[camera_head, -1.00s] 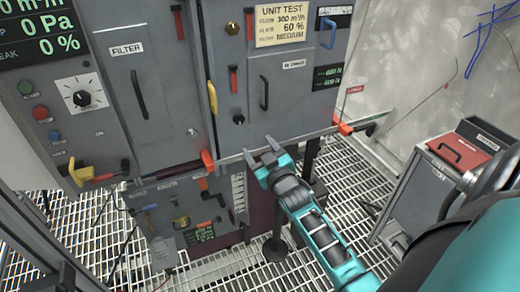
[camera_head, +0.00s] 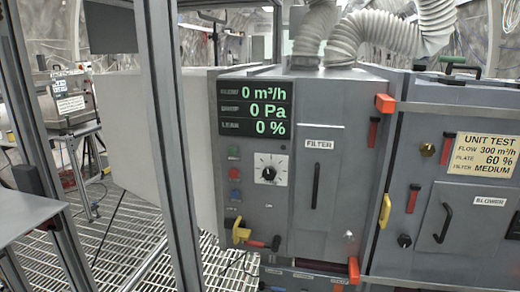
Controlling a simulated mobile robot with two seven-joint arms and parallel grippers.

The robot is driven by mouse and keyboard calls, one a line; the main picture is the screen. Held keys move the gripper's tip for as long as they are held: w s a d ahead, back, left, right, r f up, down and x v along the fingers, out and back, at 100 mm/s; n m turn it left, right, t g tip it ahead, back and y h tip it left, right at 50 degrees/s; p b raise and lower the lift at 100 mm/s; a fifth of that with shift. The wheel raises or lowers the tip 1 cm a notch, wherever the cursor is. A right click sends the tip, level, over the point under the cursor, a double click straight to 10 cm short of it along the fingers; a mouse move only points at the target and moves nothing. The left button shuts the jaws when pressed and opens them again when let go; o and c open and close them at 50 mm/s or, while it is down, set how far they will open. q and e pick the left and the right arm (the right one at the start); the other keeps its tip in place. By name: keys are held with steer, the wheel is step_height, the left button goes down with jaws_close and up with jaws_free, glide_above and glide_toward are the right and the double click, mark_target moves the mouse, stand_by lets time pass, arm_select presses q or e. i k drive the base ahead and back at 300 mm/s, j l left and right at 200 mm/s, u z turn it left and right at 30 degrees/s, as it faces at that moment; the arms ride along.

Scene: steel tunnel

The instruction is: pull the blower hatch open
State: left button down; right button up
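The blower hatch (camera_head: 480,238) is a grey panel labelled BLOWER at the right of the head view, cut off by the picture's right edge. It looks closed, flush with the cabinet front. Its black bar handle (camera_head: 443,222) stands upright near the hatch's left side. A red latch handle (camera_head: 413,198) and a black knob (camera_head: 404,240) sit just left of the hatch. Neither of my grippers shows in the head view, so where they are relative to the hatch is hidden.
The filter door (camera_head: 318,190) is left of the blower section, beside a control panel with a green-lettered display (camera_head: 256,107). A yellow handle (camera_head: 385,211) lies between the sections. Metal posts (camera_head: 170,150) stand at left above grated floor (camera_head: 130,235). Pale hoses (camera_head: 390,35) rise above.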

mark_target(463, 219)
steer(key=z, duration=1.35)
